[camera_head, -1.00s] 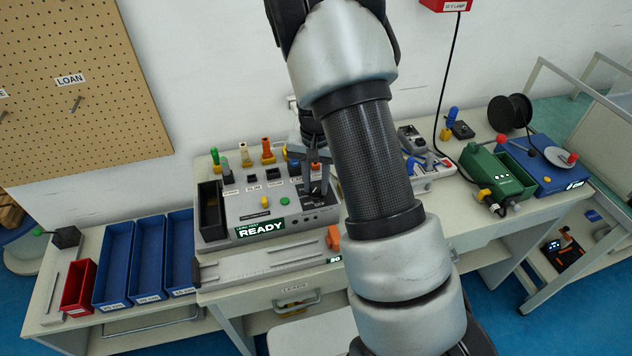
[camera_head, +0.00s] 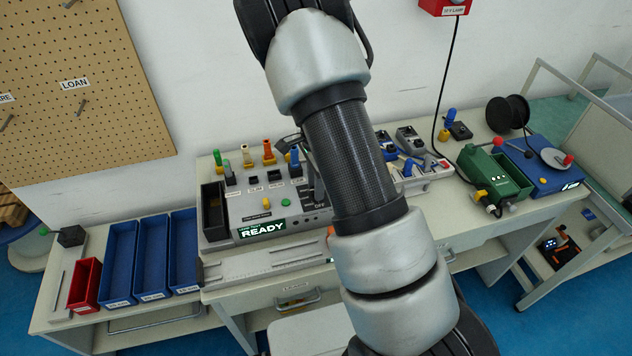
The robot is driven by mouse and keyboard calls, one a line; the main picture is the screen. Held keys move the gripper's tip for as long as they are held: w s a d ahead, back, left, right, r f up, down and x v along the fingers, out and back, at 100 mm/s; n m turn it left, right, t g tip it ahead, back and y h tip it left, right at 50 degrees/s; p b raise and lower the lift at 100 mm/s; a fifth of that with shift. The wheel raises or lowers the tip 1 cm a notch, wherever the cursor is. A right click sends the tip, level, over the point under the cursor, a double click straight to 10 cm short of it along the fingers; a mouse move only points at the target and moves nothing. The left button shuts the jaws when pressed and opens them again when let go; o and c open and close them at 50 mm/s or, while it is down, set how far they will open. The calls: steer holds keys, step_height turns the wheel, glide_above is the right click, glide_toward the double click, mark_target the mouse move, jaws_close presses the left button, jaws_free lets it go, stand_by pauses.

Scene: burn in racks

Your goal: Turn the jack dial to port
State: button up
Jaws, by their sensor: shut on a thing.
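The grey tester box (camera_head: 240,205) stands on the bench with a lit green READY display (camera_head: 262,229) on its front. Its top carries labelled sockets and a row of coloured plugs at the back. My gripper (camera_head: 318,188) is low over the dark panel (camera_head: 306,195) at the right of the box top, partly hidden behind my forearm. It is shut on what seems to be the jack dial there. The dial itself is covered, so its pointer and setting cannot be read.
Blue bins (camera_head: 151,258) and a red bin (camera_head: 84,284) stand at the left. A green case (camera_head: 494,172) and a blue reel unit (camera_head: 545,170) stand at the right. A grey slotted rail (camera_head: 265,264) lies before the box.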

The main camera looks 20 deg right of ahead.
steer(key=m+p, duration=0.1)
steer(key=m, duration=0.2)
steer(key=shift+w+r+m, duration=0.1)
steer(key=shift+r+m, duration=0.05)
steer(key=shift+m, duration=0.15)
steer(key=shift+m+p, duration=0.9)
steer(key=shift+m, duration=0.9)
steer(key=o, duration=1)
steer(key=shift+o, duration=0.2)
step_height(320, 180, up, 17)
steer(key=shift+r, duration=0.15)
